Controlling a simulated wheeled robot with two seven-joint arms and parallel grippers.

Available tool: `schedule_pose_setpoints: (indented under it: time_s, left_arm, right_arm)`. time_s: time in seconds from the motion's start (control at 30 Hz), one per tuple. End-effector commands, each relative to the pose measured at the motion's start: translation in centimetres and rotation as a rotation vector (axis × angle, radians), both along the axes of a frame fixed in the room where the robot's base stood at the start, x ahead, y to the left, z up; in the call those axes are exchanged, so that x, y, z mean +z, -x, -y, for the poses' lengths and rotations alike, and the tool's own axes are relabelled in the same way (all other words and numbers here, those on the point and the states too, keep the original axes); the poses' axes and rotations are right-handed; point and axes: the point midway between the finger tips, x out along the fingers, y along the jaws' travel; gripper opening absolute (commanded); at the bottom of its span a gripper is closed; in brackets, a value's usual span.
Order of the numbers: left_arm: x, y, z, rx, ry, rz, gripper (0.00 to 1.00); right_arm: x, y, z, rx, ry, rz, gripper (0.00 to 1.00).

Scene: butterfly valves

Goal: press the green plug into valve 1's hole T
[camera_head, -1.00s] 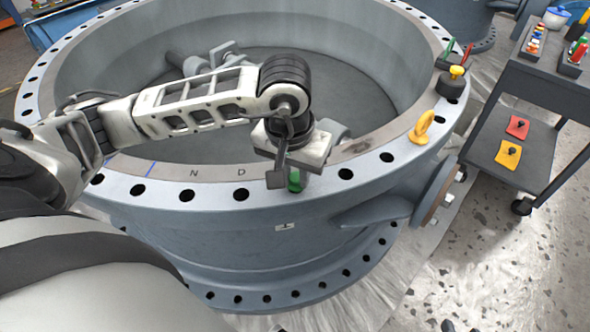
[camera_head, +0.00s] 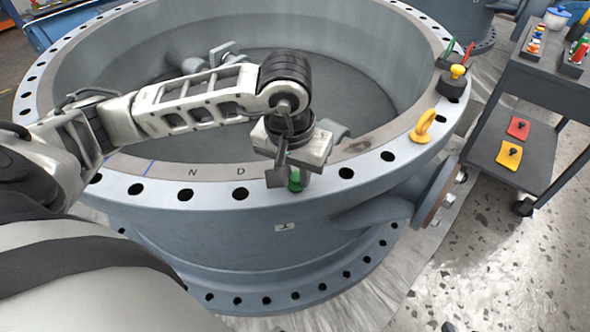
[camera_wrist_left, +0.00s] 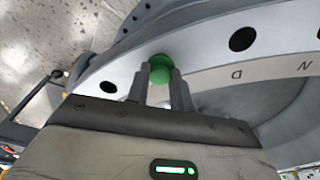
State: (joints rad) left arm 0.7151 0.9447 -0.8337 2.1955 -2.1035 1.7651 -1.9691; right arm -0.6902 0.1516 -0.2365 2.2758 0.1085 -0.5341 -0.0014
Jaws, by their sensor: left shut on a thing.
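Valve 1 is the big grey ring body (camera_head: 190,225) with a flat flange full of holes; a small "1" plate (camera_head: 285,227) is on its side. My left gripper (camera_head: 288,178) points down at the near flange and is shut on the green plug (camera_head: 295,181). In the left wrist view, the plug's round green head (camera_wrist_left: 161,66) sits between the fingertips, in line with the row of holes. I cannot tell how deep it sits. Letters N and D are readable beside the holes to the left; no T is visible, and the hole under the plug is hidden.
A dark cart (camera_head: 545,90) with coloured parts and red and yellow pads is at the right. Speckled floor is open at the lower right.

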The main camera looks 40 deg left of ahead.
Motion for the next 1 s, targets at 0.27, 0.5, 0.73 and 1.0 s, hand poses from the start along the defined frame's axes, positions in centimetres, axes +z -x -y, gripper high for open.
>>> schedule_pose_setpoints:
  time_s: [0.27,0.5,0.73,1.0]
  left_arm:
    - [-0.76,0.08,-0.01,-0.001,0.0,-0.004,0.34]
    - [-0.73,0.07,0.0,-0.001,0.0,-0.004,0.48]
    - [-0.71,0.06,0.01,-0.001,-0.001,-0.003,0.7]
    - [-0.27,0.04,0.01,-0.001,-0.001,-0.002,0.7]
  right_arm:
    - [-0.73,0.0,-0.01,0.0,0.0,0.0,0.34]
    - [-0.7,0.0,0.0,0.0,0.0,0.0,0.34]
    - [-0.69,0.0,0.0,0.0,0.0,0.0,0.34]
    - [-0.4,0.0,0.0,0.0,0.0,0.0,0.34]
